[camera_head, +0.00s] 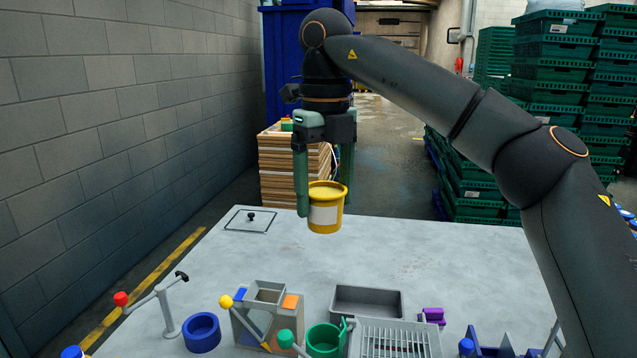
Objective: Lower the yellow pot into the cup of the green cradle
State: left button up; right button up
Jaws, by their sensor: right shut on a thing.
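The yellow pot (322,214) has a pale label and a wide rim. My right gripper (325,198) is shut on it, one finger at each side, and holds it upright in the air over the far part of the table. The green cradle (324,341) has a round cup and stands at the near edge of the table, below the pot in the picture and well apart from it. The inside of the cup shows only in part. My left gripper is not in view.
Close to the cradle are a grey stand with coloured parts (268,309), a blue ring-shaped cup (201,332), a dark grey tray (367,301) and a white slotted rack (400,338). A flat plate with a black knob (250,219) lies far left. The table's middle (270,258) is clear.

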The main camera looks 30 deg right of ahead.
notch_tip(320, 180, down, 9)
jog(key=shift+s+f+b, duration=0.15)
jog(key=shift+b, duration=0.2)
dwell(0.6)
notch_tip(320, 180, down, 14)
jog(key=b, duration=0.9)
jog(key=shift+s+f, duration=0.15)
jog(key=shift+f, duration=0.05)
dwell(1.4)
